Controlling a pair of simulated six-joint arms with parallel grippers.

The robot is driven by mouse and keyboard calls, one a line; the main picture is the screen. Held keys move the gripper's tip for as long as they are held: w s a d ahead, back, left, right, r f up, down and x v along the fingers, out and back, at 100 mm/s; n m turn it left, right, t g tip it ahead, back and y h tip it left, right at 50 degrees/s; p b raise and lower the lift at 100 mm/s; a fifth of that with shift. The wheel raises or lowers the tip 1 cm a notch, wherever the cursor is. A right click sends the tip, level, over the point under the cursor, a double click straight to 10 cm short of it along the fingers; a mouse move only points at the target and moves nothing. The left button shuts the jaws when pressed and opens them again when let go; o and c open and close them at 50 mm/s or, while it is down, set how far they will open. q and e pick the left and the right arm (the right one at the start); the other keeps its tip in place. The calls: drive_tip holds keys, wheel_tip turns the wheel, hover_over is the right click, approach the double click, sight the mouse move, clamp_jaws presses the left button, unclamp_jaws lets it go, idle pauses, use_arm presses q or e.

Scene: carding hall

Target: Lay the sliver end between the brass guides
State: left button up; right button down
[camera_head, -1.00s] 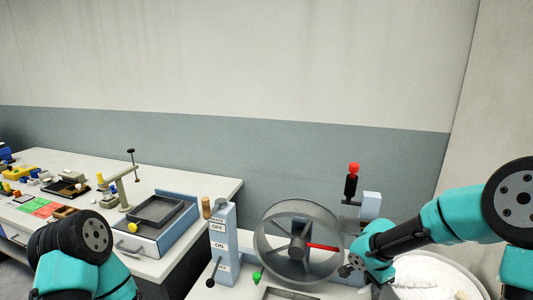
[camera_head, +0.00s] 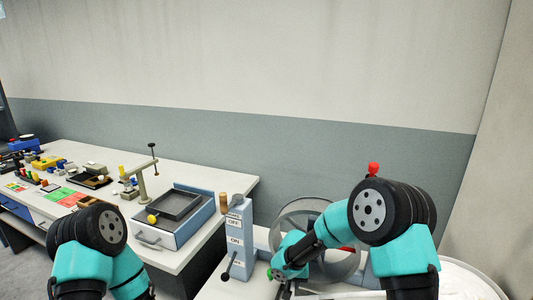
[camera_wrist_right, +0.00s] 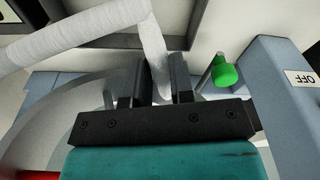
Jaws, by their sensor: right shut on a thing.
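The sliver (camera_wrist_right: 155,45) is a thick white rope in the right wrist view. My right gripper (camera_wrist_right: 162,82) is shut on it, with a short end between the dark fingers. From there the sliver bends and runs off to the left. In the head view my right gripper (camera_head: 283,284) is low, in front of the drum and beside the blue switch post, with its tips small and partly hidden. I cannot make out the brass guides in either view. My left arm shows at the lower left of the head view, but its gripper is out of frame.
The switch post (camera_head: 236,240) and a green knob (camera_wrist_right: 224,74) are close to my right gripper. The grey drum (camera_head: 345,262) is behind my right arm. A white round can (camera_head: 480,272) is at the lower right. A cluttered table (camera_head: 180,172) stands on the left.

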drive_tip(key=a+f, duration=0.1)
drive_tip(key=a+n, duration=0.1)
drive_tip(key=shift+w+a+f, duration=0.2)
drive_tip(key=shift+a+f, duration=0.15)
drive_tip(key=shift+f, duration=0.05)
drive_tip(key=shift+d, duration=0.1)
idle(0.6)
